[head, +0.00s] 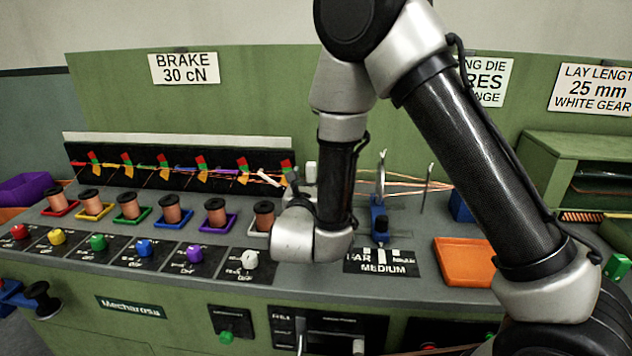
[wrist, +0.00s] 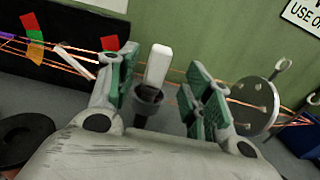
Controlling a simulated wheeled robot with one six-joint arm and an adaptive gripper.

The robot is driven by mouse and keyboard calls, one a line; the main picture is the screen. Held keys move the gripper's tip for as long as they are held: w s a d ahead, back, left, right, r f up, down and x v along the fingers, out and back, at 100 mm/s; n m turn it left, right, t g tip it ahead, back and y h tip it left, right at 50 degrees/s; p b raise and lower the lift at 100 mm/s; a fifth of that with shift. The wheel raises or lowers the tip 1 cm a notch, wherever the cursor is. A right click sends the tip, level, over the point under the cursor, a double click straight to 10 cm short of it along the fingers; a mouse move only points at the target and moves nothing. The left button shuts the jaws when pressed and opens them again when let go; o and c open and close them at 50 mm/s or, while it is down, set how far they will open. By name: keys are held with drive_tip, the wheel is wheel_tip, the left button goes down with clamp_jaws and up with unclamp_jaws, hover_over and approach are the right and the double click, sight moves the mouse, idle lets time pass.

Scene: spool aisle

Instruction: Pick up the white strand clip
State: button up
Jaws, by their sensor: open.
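The white strand clip (wrist: 158,64) appears as a pale upright block in the wrist view, its lower end at a dark round holder (wrist: 148,97). In the head view, its white top (head: 311,172) shows just left of my dark forearm. My gripper (wrist: 162,66) is open, with green-padded fingers on the left and right of the clip in the picture. I see gaps on both sides, and no contact shows. How far the clip reaches between the pads in depth is unclear. In the head view, my wrist and forearm hide most of the gripper.
Copper strands (wrist: 268,103) run behind the clip, past a round holed plate (wrist: 252,105). Copper spools (head: 215,211) stand in coloured trays to the left. An orange tray (head: 464,262) lies to the right.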

drive_tip(key=w, duration=0.5)
drive_tip(key=shift+w+d+f, duration=0.15)
drive_tip(key=shift+w+d, duration=0.1)
drive_tip(key=shift+d, duration=0.15)
drive_tip(key=shift+c, duration=0.3)
clamp_jaws()
